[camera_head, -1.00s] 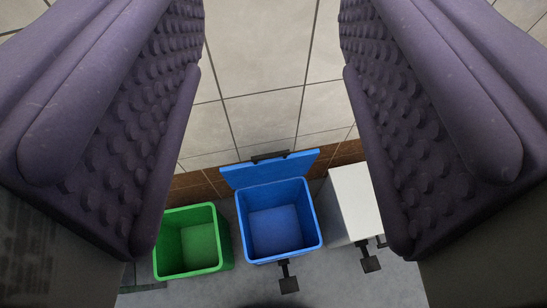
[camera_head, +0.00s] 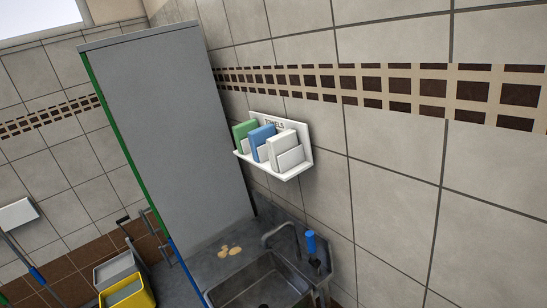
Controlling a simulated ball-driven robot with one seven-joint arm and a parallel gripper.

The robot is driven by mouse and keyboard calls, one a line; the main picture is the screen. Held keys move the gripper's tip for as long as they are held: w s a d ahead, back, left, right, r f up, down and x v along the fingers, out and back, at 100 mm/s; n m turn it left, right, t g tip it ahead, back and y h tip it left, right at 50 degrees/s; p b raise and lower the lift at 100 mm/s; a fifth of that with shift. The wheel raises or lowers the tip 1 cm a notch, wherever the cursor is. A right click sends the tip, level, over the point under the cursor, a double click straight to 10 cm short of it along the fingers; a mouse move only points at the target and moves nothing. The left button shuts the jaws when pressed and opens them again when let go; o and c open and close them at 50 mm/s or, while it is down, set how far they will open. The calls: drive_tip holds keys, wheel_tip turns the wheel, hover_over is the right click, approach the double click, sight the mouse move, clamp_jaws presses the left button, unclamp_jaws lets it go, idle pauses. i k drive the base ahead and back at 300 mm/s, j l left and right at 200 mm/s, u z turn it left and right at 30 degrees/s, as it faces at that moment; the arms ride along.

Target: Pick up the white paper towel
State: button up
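The white paper towel (camera_head: 281,144) stands upright in a white wall holder (camera_head: 308,147) marked with lettering that seems to read "TOWELS". It is the rightmost of three folded towels. A blue towel (camera_head: 260,136) stands in the middle and a green towel (camera_head: 240,132) at the left. The holder is fixed to the tiled wall above the sink. My gripper is not in view.
A tall grey cabinet or partition (camera_head: 165,130) stands left of the holder. Below are a metal sink (camera_head: 258,286), a tap (camera_head: 283,234), a blue-topped bottle (camera_head: 310,240) and several tan items (camera_head: 229,251) on the counter. A yellow bin (camera_head: 127,293) stands lower left.

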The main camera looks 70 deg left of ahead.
sight(278, 145)
drive_tip(key=u, duration=1.55)
